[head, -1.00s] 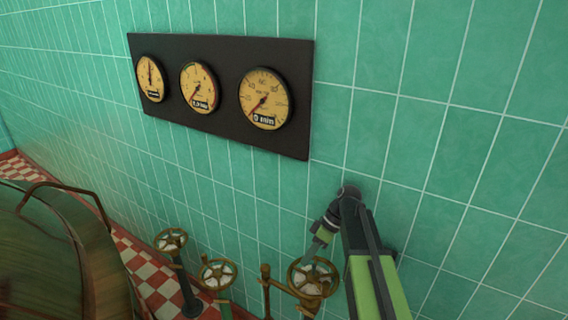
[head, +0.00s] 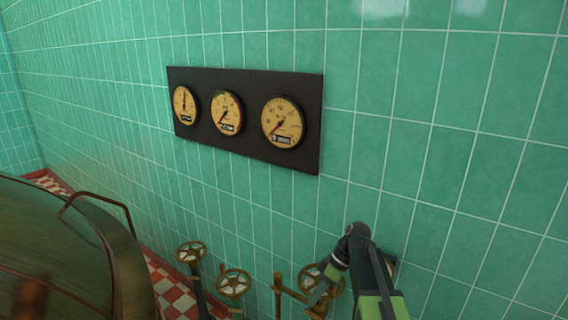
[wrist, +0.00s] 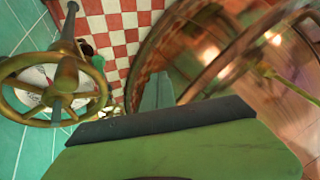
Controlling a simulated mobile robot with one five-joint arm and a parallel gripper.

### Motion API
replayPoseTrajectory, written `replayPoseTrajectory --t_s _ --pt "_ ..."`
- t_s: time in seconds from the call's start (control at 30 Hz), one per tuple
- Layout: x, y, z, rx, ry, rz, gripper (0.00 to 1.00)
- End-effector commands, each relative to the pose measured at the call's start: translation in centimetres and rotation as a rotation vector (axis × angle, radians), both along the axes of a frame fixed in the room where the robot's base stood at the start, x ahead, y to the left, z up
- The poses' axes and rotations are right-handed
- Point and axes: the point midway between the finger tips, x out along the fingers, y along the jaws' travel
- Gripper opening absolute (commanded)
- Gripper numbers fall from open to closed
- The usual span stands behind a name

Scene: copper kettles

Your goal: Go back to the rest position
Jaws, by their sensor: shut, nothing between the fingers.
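My gripper (head: 319,294) is at the lower right of the head view, at the end of my dark and green arm. In the wrist view my gripper's narrow teal finger end (wrist: 157,90) shows past the green and black body. It is shut and empty. A brass valve wheel (wrist: 68,66) stands to its left there, apart from the finger.
Two more valve wheels (head: 191,252) (head: 234,283) stand along the green tiled wall (head: 440,120). A black panel with three gauges (head: 250,150) hangs above. A large copper kettle (head: 60,250) with a handle fills the lower left. Red and white checkered floor (wrist: 125,30) lies between.

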Motion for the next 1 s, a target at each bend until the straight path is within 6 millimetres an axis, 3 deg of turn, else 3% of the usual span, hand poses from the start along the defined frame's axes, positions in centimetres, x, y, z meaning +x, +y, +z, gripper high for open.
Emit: replayPoseTrajectory --t_s 0.23,0.53,0.67,0.8,1.0 --pt "-3.9 -0.7 -1.6 -0.156 0.021 -0.088 0.0" --pt "-7.1 -4.1 -3.4 -0.444 0.076 -0.542 0.0" --pt "-7.7 -6.4 -3.7 -0.542 0.083 -0.819 0.0" --pt "-7.1 -7.7 -3.8 -0.58 0.096 -1.059 0.0" --pt "-6.9 -7.3 -3.8 -0.576 0.116 -1.135 0.0"
